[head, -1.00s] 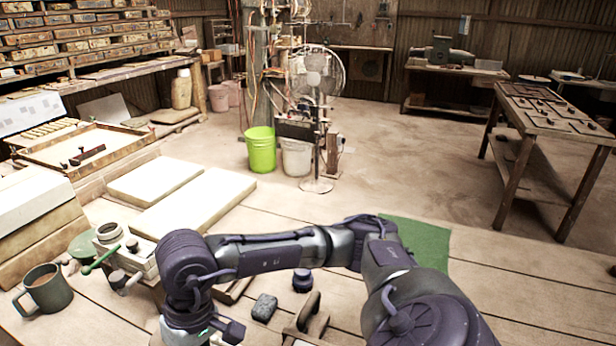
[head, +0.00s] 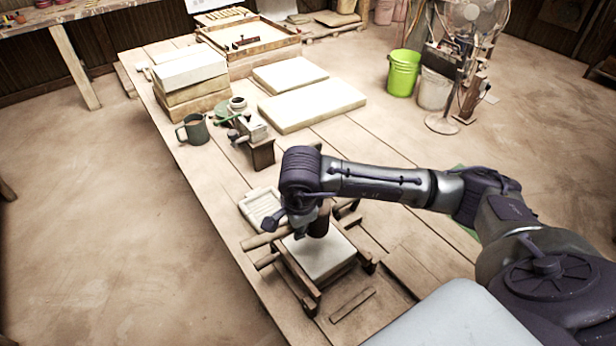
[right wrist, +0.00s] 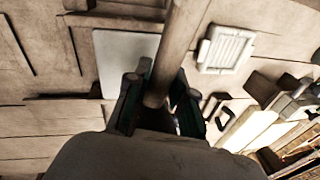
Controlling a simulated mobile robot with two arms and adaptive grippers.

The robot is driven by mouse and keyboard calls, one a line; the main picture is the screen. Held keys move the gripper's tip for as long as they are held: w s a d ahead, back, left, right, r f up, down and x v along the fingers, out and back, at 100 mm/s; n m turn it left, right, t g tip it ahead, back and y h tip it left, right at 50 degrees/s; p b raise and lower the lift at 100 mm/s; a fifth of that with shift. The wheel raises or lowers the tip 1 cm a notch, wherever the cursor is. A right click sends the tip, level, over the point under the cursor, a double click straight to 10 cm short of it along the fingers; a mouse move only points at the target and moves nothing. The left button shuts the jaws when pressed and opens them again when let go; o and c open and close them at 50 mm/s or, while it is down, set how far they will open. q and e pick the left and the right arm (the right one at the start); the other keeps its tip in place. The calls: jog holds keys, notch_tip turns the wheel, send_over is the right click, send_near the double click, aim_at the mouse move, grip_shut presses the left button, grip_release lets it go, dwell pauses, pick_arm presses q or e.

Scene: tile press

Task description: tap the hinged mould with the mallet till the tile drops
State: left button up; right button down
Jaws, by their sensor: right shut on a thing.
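The hinged mould (head: 312,296) is a wooden frame on the near part of the bench, with a pale flat slab (head: 322,262) lying in or on it. The slab also shows in the right wrist view (right wrist: 120,55). My right gripper (head: 303,228) is over the mould's far left part. In the right wrist view its dark fingers (right wrist: 158,95) are shut on a wooden rod, which looks like the mallet's handle (right wrist: 180,40). A dark brown block beside the gripper (head: 320,222) may be the mallet's head. I cannot tell whether it touches the slab. My left gripper is not seen.
A pale ribbed tray (head: 258,208) lies just beyond the mould. A small clamp-like device (head: 250,130), a green mug (head: 192,130), pale slabs (head: 318,103) and stacked blocks (head: 190,80) stand farther back. The bench's left edge is close to the mould.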

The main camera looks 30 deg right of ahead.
jog(key=w+d+r+m+g+h+p, duration=0.25)
jog(key=w+d+m+p, duration=0.2)
jog(key=m+p, duration=0.75)
jog(key=f+m+b, duration=0.1)
jog(key=b, duration=0.1)
jog(key=f+m+b, duration=0.1)
jog(key=b, duration=0.1)
jog(key=f+m+b, duration=0.1)
jog(key=f+m, duration=0.1)
jog(key=shift+s+d+b, duration=0.2)
jog(key=shift+d+b, duration=0.15)
jog(key=shift+b, duration=0.05)
jog(key=shift+f+y+b, duration=0.25)
jog(key=shift+f+b, duration=0.05)
jog(key=shift+f, duration=0.2)
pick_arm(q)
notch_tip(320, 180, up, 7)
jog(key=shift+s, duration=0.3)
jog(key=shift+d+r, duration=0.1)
pick_arm(e)
jog(key=shift+r, duration=0.1)
